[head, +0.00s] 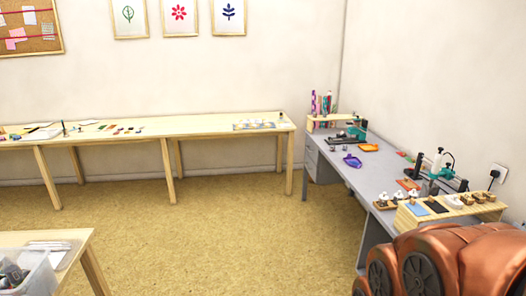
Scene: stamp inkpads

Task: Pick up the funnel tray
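A small purple tray-like piece (352,161) lies on the grey desk (335,158) along the right wall, near its left edge. It seems to narrow at one side and may be the funnel tray, but it is too small to be sure. A flat orange tray (369,148) lies just behind it to the right and could also be the funnel tray. Both stand clear of other items. My gripper is not in view. Orange-brown, jointed parts, probably of my own arm, fill the lower right corner and hide the near end of the desk.
Teal-and-black presses (441,167) and a wooden rack (447,208) with stamps and pads stand on the desk's nearer part. A long wooden table (190,126) runs along the back wall. A clear bin (38,270) sits on a table at lower left. The middle floor is free.

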